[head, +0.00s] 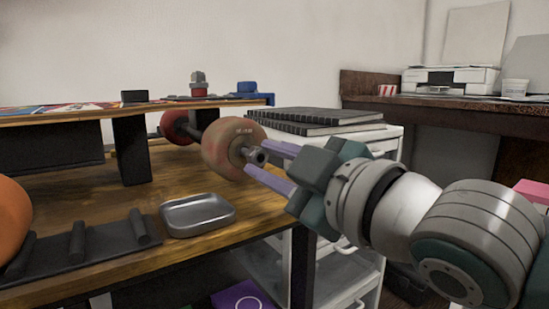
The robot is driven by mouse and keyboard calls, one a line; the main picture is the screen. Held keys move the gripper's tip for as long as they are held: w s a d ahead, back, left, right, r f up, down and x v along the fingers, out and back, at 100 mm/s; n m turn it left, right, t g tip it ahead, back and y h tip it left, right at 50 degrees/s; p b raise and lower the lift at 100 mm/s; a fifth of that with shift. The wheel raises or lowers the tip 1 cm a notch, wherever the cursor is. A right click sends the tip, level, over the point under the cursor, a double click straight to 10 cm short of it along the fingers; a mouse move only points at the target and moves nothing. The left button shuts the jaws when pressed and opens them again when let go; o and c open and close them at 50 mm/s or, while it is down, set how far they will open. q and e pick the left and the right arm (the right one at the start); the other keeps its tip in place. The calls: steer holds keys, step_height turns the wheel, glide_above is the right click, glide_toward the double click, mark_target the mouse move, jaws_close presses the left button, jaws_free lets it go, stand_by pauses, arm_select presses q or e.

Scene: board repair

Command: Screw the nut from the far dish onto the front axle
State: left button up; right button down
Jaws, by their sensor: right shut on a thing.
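My right gripper (266,160) comes in from the right, its two purple fingers on either side of a small metal nut (258,156). It is shut on this nut, at the hub of the pale orange front wheel (222,147). The end of the axle is mostly hidden by the nut and fingers, so I cannot tell how far the nut is on it. A grey metal dish (197,221) stands on the wooden bench and looks empty. My left gripper is not in view.
A red wheel (175,127) is behind the front wheel. A black rack (85,251) and an orange round thing (12,220) are at the left. Black notebooks (315,117) lie on a white drawer cart (390,134). A raised shelf (60,118) spans the bench.

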steer(key=shift+w+a, duration=0.1)
stand_by(0.3)
steer(key=shift+w+a, duration=0.3)
steer(key=shift+w, duration=0.05)
steer(key=shift+r+p, duration=0.1)
steer(key=shift+p, duration=0.3)
stand_by(0.9)
steer(key=shift+w+a, duration=0.1)
steer(key=shift+w, duration=0.05)
stand_by(0.5)
steer(key=shift+p, duration=0.5)
stand_by(0.7)
steer(key=shift+w+a, duration=0.1)
steer(key=shift+w, duration=0.05)
stand_by(0.5)
